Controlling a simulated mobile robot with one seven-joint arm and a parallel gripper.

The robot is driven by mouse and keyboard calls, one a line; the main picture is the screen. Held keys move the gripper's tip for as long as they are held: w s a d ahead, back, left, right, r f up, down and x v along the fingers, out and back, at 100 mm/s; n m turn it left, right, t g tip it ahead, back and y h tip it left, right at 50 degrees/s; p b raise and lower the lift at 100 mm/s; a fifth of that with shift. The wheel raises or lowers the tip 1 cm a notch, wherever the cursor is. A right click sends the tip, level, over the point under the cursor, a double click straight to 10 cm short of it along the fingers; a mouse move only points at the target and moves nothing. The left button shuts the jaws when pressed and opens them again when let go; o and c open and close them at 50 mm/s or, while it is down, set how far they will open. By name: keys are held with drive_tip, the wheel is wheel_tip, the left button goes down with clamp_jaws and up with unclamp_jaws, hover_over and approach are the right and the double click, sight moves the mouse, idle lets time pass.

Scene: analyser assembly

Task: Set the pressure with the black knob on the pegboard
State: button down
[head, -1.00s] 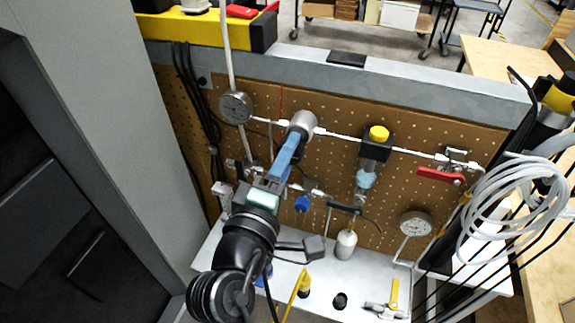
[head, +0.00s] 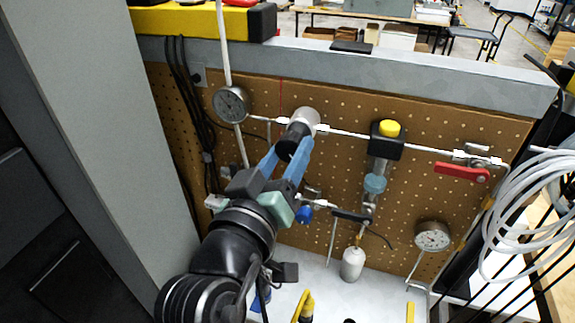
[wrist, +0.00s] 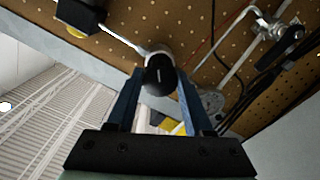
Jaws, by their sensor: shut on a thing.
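The black knob (head: 290,143) sits on the front of a silver regulator body (head: 305,118) on the upper part of the brown pegboard (head: 340,110). My gripper (head: 289,150) reaches up to it from the lower left, with one blue finger on each side of the knob. In the wrist view the round black knob (wrist: 160,76) lies between the fingertips of my gripper (wrist: 158,80), which are shut on it. A white mark shows on its face. A round pressure gauge (head: 231,104) is on the same line to the left; its needle is too small to read.
A yellow-topped black valve (head: 387,138) and a red lever (head: 461,172) stand to the right. A second gauge (head: 432,236) and a small white bottle (head: 353,263) are lower. Black cables (head: 190,110) hang at left near a grey cabinet side (head: 110,110).

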drive_tip(key=m+b, duration=0.2)
drive_tip(key=m, duration=0.2)
drive_tip(key=shift+f+b, duration=0.2)
drive_tip(key=shift+b, duration=0.15)
drive_tip(key=shift+r+m+b, duration=0.1)
drive_tip(key=shift+m+b, duration=0.55)
drive_tip(key=shift+m, duration=0.55)
drive_tip(key=shift+c, duration=1.5)
unclamp_jaws()
drive_tip(key=shift+r, duration=0.1)
drive_tip(key=p+v, duration=0.7)
drive_tip(key=v, duration=0.6)
